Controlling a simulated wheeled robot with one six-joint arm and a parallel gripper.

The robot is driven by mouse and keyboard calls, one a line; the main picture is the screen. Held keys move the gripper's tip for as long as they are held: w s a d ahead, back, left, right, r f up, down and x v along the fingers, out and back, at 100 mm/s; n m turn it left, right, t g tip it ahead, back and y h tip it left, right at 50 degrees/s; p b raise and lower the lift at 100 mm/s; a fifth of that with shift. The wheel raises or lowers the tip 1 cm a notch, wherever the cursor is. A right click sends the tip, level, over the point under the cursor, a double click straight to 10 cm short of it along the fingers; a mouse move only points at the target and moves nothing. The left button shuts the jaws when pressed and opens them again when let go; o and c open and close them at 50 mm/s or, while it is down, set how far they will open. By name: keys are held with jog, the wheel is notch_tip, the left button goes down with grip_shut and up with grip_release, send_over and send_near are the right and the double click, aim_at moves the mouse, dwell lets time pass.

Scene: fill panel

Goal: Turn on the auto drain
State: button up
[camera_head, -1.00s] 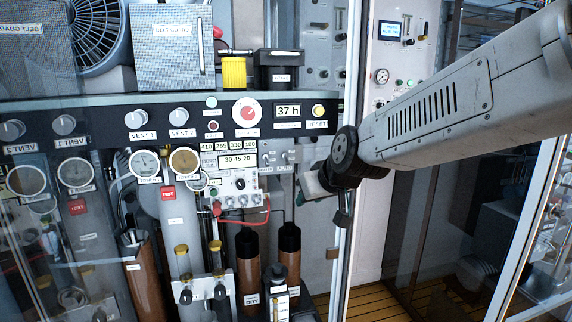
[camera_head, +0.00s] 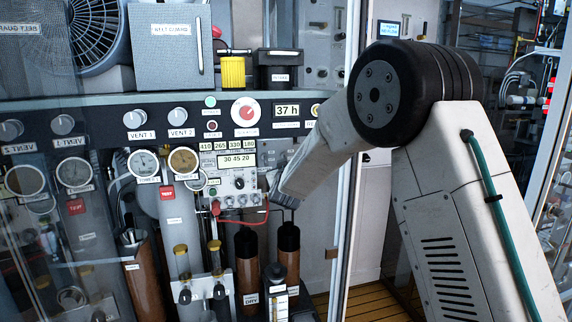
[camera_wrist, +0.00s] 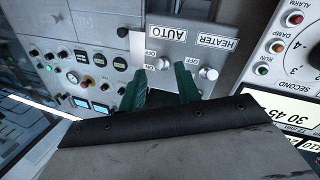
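The auto switch (camera_wrist: 163,63) is a small pale toggle on a grey plate, under an upside-down AUTO label, with OFF and ON marks beside it. My gripper (camera_wrist: 161,72) has two green fingers standing apart, with nothing held between them. In the wrist view the auto toggle lies between the fingertips; I cannot tell whether they touch it. Its lever position is unclear. The heater switch (camera_wrist: 208,73) sits just right of the right finger. In the head view my arm hides the fingers and most of the switch plate.
A red and white rotary dial (camera_head: 245,112) and a 37 h display (camera_head: 287,111) sit above the switch area. A small grey panel with a red cable (camera_head: 262,214) is beside my arm's end. Brown cylinders (camera_head: 288,258) stand below. A glass door edge (camera_head: 346,230) is close right.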

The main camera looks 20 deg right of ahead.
jog(key=x, duration=0.3)
jog(key=shift+w, duration=0.25)
jog(key=shift+c, duration=0.3)
grip_shut()
jog(key=shift+s+r+n+g+y, duration=0.1)
jog(key=shift+r+n+g+y, duration=0.35)
jog(key=shift+g, duration=0.85)
jog(key=shift+r, duration=0.1)
